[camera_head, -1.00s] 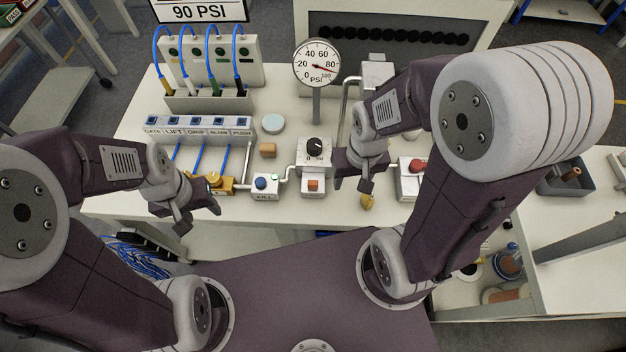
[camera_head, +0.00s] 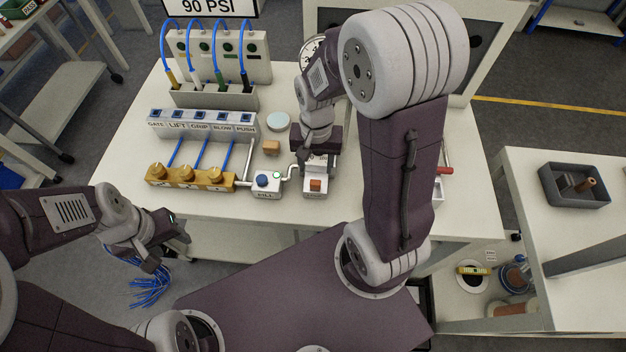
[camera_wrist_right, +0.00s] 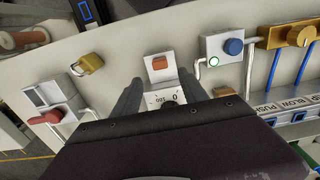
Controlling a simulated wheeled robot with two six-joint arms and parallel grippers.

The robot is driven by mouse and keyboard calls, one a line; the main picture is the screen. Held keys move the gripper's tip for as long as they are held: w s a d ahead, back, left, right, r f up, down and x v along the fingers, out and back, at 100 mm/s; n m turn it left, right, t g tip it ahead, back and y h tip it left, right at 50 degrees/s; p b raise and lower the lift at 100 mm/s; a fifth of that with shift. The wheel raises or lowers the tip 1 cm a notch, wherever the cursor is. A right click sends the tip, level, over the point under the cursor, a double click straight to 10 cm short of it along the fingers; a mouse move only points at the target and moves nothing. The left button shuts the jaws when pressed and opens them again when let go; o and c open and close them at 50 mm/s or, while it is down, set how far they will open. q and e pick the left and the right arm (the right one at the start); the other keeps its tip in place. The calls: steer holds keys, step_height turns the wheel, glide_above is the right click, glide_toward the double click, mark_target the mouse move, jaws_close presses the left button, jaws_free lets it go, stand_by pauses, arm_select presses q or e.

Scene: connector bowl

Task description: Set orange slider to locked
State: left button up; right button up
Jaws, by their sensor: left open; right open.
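The orange slider (camera_head: 315,185) sits on the front of a small white block (camera_head: 315,193) near the table's front edge. In the right wrist view the slider (camera_wrist_right: 159,62) shows on its white plate (camera_wrist_right: 150,77), ahead of my fingertips. My right gripper (camera_wrist_right: 158,88) is open, its fingers on either side of the dial unit (camera_wrist_right: 165,99) behind the slider. In the head view my right gripper (camera_head: 316,152) hides most of that dial; contact cannot be told. My left gripper (camera_head: 172,250) is open and empty, off the table's front left, away from the slider.
A blue button box (camera_head: 264,182) stands just left of the slider, with a yellow valve row (camera_head: 187,175) further left. A tan block (camera_head: 271,147) lies behind. The right wrist view shows a brass padlock (camera_wrist_right: 90,63) and a red-handled valve (camera_wrist_right: 46,117) beside the slider.

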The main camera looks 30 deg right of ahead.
mark_target(315, 182)
step_height(315, 182, down, 8)
steer(key=shift+f+b, duration=0.25)
steer(key=shift+b, duration=0.15)
jaws_close()
stand_by(1.2)
